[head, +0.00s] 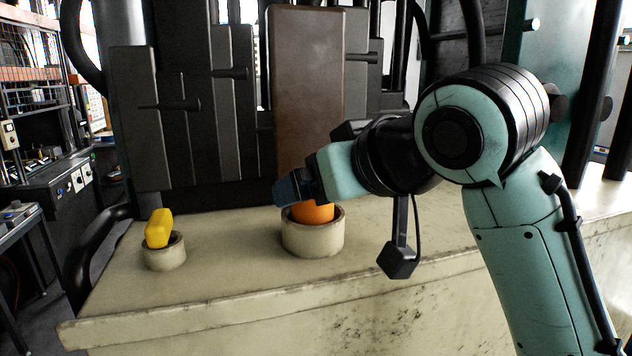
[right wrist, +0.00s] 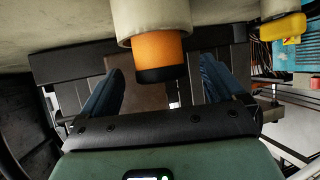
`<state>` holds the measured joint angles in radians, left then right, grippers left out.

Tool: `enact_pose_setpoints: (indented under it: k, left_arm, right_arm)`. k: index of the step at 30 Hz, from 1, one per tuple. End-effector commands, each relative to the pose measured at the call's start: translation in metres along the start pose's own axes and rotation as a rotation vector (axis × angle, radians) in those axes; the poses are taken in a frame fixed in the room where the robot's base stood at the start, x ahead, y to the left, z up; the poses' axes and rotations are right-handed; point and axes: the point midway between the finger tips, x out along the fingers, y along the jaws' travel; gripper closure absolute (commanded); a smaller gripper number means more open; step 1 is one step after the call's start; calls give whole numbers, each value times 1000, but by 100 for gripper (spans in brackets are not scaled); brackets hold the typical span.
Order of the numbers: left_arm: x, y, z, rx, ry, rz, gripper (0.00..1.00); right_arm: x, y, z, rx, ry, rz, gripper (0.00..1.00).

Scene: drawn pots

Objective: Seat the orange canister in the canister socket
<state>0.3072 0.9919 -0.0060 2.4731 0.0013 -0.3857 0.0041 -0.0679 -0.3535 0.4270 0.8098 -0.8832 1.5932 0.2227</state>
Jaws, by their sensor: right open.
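The orange canister (head: 313,212) stands upright inside the round cream canister socket (head: 313,240) on the bench, with its upper part above the rim. In the right wrist view the canister (right wrist: 158,55) shows a black end, and its other end is inside the socket (right wrist: 155,20). My right gripper (head: 297,189) is at the canister's top in the head view. In the right wrist view its blue fingers are spread on either side of the canister, with gaps, and hold nothing. How deep the canister sits is hidden by the socket wall. My left gripper is not in view.
A yellow block (head: 159,228) stands in a smaller cream socket (head: 165,254) to the left. Dark upright panels and a brown panel (head: 308,90) rise behind the bench (head: 220,295). The bench top between the two sockets is clear.

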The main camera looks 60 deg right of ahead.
Motion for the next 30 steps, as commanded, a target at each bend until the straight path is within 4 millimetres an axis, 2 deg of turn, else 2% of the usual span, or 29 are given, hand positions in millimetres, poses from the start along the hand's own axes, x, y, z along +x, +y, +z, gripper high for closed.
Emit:
enact_pose_setpoints:
  k: [1,6,13,19,30]
  left_arm:
    - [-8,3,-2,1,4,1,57]
    - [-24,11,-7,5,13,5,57]
    - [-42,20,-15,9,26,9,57]
    - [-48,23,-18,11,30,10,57]
    - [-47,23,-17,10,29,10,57]
  right_arm:
    - [-14,1,-4,3,6,2,5]
    - [-55,1,-5,3,8,2,5]
    - [-96,0,-4,2,6,1,5]
    - [-110,0,-2,1,3,0,5]
    - [-111,0,0,0,2,0,5]
